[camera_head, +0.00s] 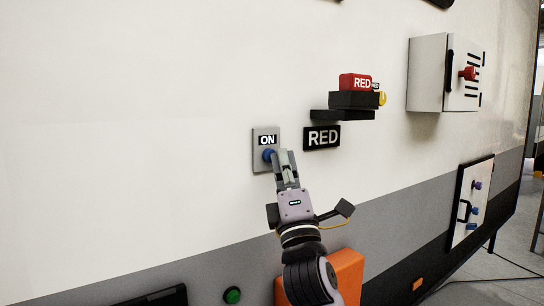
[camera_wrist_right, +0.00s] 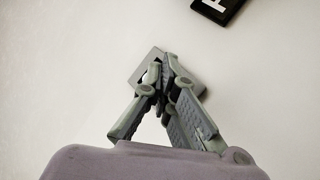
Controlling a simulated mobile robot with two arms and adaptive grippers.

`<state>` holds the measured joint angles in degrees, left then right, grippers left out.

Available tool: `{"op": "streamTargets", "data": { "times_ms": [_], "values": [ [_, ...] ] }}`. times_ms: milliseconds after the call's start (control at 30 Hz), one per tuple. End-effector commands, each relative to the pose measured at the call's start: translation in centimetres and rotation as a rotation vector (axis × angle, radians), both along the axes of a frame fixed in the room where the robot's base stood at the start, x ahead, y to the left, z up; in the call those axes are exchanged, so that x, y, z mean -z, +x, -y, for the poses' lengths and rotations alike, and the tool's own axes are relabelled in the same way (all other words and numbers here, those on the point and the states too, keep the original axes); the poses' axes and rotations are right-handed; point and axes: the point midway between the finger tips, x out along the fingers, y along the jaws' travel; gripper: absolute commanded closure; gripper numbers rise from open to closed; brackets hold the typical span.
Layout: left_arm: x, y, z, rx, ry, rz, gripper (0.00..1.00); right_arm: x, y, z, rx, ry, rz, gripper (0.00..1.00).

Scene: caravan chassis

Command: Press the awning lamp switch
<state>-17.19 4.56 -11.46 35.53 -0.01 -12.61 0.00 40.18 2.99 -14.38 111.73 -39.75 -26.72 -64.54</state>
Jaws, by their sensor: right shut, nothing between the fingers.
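The awning lamp switch (camera_head: 259,135) is a grey plate on the white caravan wall with an "ON" label and a round blue button (camera_head: 268,155). My right gripper (camera_head: 280,153) is shut and empty, its fingertips at the blue button in the head view. I cannot tell whether they touch it. In the right wrist view the shut fingertips (camera_wrist_right: 166,66) lie over the grey plate (camera_wrist_right: 192,67) and hide the button. My left gripper is not in view.
A black "RED" sign (camera_head: 322,137) is right of the switch, below a black shelf (camera_head: 338,115) with a red block (camera_head: 354,82). A grey box (camera_head: 427,73) with a red knob and a panel (camera_head: 485,180) with blue knobs are further right. A green button (camera_head: 232,295) is low on the wall.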

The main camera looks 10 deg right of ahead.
Motion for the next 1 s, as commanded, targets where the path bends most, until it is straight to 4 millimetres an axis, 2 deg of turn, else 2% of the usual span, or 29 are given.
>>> {"op": "streamTargets", "data": {
  "times_ms": [600, 933, 1000],
  "values": [
    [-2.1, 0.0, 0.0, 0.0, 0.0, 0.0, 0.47, -0.1, -5.3, 1.9, 0.001, -0.001, 0.0, 1.0],
    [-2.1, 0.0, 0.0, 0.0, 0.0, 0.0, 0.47, 0.1, -5.4, 2.0, 0.0, 0.001, -0.002, 1.0],
    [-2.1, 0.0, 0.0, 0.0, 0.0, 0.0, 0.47, 0.8, -5.2, 2.1, -0.009, 0.019, -0.022, 1.0]
  ]
}}
